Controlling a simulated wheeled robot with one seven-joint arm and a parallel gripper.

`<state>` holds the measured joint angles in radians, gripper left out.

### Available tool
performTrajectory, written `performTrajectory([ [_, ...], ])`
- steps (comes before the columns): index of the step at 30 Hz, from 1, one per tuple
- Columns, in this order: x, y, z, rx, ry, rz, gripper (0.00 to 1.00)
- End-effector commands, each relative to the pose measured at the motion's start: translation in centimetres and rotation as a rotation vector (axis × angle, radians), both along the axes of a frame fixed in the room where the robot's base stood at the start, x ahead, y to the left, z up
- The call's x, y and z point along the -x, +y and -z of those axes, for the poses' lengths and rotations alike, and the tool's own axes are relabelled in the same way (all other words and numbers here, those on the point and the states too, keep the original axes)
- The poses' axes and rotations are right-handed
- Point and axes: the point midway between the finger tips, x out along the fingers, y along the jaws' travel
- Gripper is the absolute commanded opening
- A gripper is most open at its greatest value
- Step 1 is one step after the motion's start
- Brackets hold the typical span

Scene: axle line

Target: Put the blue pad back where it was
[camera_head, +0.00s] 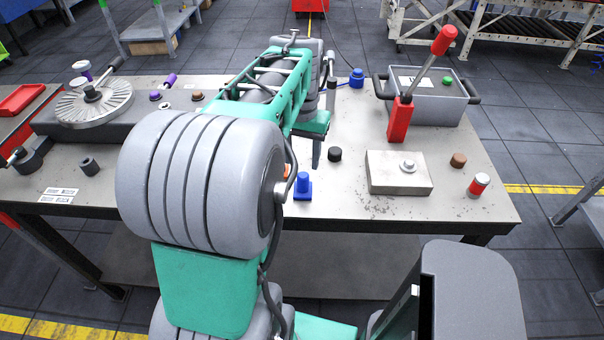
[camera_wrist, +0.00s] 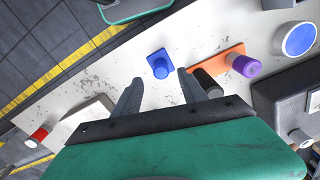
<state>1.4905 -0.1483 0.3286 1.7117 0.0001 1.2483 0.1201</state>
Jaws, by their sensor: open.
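The blue pad (camera_head: 303,189), a small square base with a round blue knob on top, stands on the table near its front edge. It also shows in the wrist view (camera_wrist: 160,65), upright and uncovered. My gripper (camera_wrist: 160,76) is open, with its two fingers apart and nothing between them that I can see. The pad shows just beyond the fingertips, apart from them. In the head view my arm hides most of the gripper. A second blue knobbed piece (camera_head: 356,78) stands at the back of the table.
A grey block (camera_head: 398,173), red lever (camera_head: 402,118), grey box (camera_head: 432,105) and red-topped cylinder (camera_head: 479,185) stand on the right.

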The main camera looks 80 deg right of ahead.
Motion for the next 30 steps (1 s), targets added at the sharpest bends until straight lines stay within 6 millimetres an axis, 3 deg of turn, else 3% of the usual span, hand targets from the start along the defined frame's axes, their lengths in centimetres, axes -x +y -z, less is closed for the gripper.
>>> performTrajectory([
  [5, 0.0, 0.0, -3.0, 0.001, 0.000, 0.000, 0.49],
  [11, -0.9, 0.3, -3.7, 0.003, 0.000, -0.026, 0.49],
  [14, -5.0, 1.8, -3.6, 0.024, -0.004, -0.142, 0.49],
  [16, -9.6, 4.1, -3.4, 0.049, -0.010, -0.281, 0.49],
  [20, -18.2, 11.5, -2.6, 0.107, -0.037, -0.605, 0.49],
  [21, -20.4, 14.2, -2.2, 0.124, -0.049, -0.708, 0.49],
  [23, -23.1, 18.7, -1.7, 0.152, -0.072, -0.867, 0.49],
  [24, -24.4, 21.8, -1.2, 0.169, -0.088, -0.974, 0.49],
  [27, -26.3, 29.6, 0.0, 0.208, -0.139, -1.232, 0.49],
  [30, -26.4, 35.7, 1.3, 0.235, -0.189, -1.440, 0.49],
])
